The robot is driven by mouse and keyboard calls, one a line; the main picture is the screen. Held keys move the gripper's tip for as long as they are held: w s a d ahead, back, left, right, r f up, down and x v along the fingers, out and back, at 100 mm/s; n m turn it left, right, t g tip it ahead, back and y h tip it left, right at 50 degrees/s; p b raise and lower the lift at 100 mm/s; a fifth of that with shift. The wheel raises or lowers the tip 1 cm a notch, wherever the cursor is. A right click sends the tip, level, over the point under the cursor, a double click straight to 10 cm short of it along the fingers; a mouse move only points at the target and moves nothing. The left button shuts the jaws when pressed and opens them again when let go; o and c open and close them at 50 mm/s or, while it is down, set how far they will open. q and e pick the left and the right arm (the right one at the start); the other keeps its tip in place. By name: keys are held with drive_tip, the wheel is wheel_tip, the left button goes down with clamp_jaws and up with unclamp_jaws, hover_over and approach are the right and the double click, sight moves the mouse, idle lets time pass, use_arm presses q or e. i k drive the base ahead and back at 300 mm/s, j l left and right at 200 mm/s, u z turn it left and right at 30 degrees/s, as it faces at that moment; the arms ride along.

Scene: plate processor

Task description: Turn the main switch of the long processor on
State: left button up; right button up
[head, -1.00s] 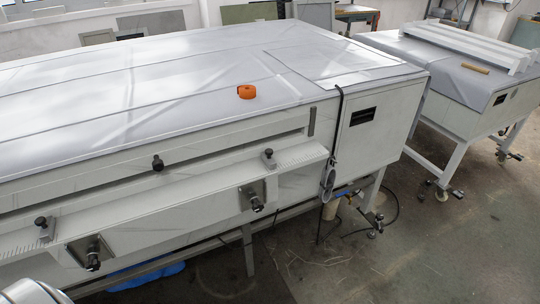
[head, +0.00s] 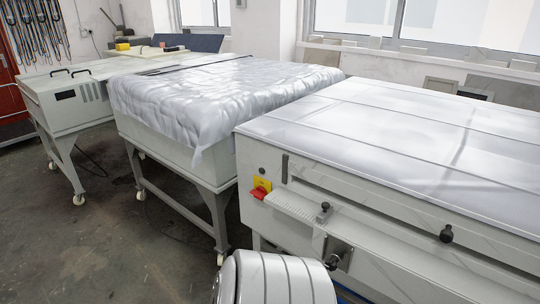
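The long processor (head: 470,215) is the pale grey machine on the right, with a covered top. Its main switch (head: 260,189) is a red handle on a yellow plate at the left end of its front face. The red handle looks roughly level, but it is too small to tell whether it is on or off. Neither of my grippers is in view.
A second machine under a shiny grey sheet (head: 225,95) stands left of the processor on wheeled legs. A smaller machine with a vent (head: 70,100) is at the far left. Knobs (head: 446,234) stick out from the processor's front. The floor at lower left (head: 110,240) is clear.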

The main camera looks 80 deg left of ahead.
sight(259, 192)
drive_tip(key=u, duration=2.85)
